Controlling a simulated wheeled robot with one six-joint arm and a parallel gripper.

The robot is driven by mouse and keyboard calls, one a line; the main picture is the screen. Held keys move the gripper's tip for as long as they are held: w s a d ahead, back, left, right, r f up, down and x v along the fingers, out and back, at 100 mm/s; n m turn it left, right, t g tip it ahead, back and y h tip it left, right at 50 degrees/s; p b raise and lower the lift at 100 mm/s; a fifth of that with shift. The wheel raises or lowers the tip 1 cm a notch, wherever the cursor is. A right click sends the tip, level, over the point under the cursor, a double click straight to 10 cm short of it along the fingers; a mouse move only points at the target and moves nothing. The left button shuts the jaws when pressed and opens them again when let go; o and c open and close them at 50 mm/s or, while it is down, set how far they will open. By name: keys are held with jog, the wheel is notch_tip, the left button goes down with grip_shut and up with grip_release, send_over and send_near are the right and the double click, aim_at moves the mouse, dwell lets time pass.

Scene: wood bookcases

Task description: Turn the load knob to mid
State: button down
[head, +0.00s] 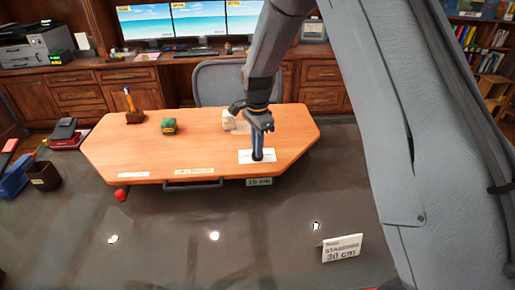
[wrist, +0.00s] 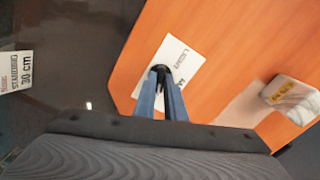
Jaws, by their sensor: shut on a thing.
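The load knob (wrist: 159,69) is a small dark knob on a white label plate (wrist: 178,58) at the front right of the orange desk top. My gripper (wrist: 161,80) points down at the plate, and its two blue-grey fingers are shut on the knob. In the head view my gripper (head: 257,154) stands over the white plate (head: 272,157) and hides most of the knob. Lettering shows on the plate, but I cannot read it surely, nor tell which mark the knob points at.
The orange desk top (head: 200,143) carries a pen holder (head: 134,116), a green block (head: 169,126) and a pale block (head: 229,121). A "30 cm" sign (head: 342,248) stands at the front right. A grey chair (head: 222,82) is behind the desk. A red ball (head: 120,195) is at its front left.

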jog(key=n, duration=0.6)
jog(key=shift+b, duration=0.3)
jog(key=n, duration=0.7)
jog(key=shift+b, duration=0.3)
jog(key=shift+w, duration=0.1)
jog(key=c, duration=1.8)
grip_release()
jog(key=shift+r, duration=0.1)
notch_tip(320, 180, up, 8)
jog(key=shift+f+b, duration=0.15)
jog(key=shift+b, duration=0.9)
